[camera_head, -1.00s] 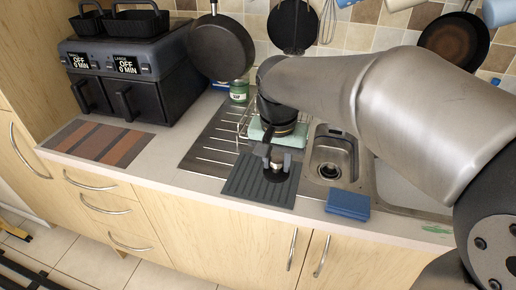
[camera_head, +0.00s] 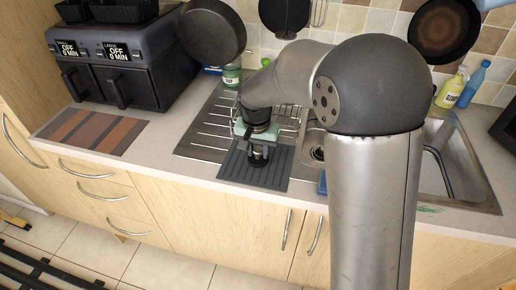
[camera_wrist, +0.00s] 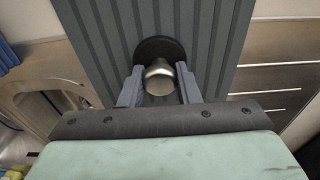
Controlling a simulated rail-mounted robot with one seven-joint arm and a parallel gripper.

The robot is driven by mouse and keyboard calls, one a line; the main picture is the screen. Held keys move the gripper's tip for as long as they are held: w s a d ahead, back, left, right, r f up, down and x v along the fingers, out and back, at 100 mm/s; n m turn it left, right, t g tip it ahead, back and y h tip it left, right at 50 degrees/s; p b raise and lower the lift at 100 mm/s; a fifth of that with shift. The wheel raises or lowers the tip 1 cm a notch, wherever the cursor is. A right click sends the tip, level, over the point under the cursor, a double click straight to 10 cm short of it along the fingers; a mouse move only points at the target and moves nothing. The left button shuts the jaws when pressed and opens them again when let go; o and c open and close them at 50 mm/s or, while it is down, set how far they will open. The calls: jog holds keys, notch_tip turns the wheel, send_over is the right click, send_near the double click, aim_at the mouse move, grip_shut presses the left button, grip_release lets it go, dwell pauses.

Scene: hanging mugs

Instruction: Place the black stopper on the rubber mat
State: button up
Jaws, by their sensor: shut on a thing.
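The black stopper (camera_wrist: 159,49) has a dark round disc and a shiny metal knob, seen from above in the wrist view. My gripper (camera_wrist: 160,82) has one finger on each side of the knob and is shut on it. The rubber mat (camera_wrist: 215,35) is dark grey and ribbed, and the stopper is over it, away from its long edges. In the head view my gripper (camera_head: 258,157) points down over the middle of the mat (camera_head: 233,167). I cannot tell for sure whether the disc touches the mat.
The metal draining board (camera_head: 205,135) with a wire rack (camera_head: 289,116) lies behind the mat. A sink and a blue block (camera_head: 322,184) are to the right, partly hidden by my arm. A striped mat (camera_head: 95,131) and an air fryer (camera_head: 125,65) are at left.

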aim_at(256, 153)
jog(key=shift+f, duration=0.15)
jog(key=o, duration=1)
jog(key=shift+c, duration=0.2)
notch_tip(256, 153, up, 12)
jog(key=s, duration=0.2)
jog(key=s+d+f+n, duration=0.1)
jog(key=s+d, duration=0.3)
jog(key=s, duration=0.4)
jog(key=s+d+f+n, duration=0.1)
jog(key=s+d+f, duration=0.3)
jog(key=s, duration=0.3)
jog(key=s+d+f+n+g, duration=0.1)
jog(key=s+d+f, duration=0.2)
jog(key=s+d, duration=0.3)
jog(key=s, duration=0.2)
jog(key=shift+s+b, duration=0.3)
jog(key=shift+b, duration=0.05)
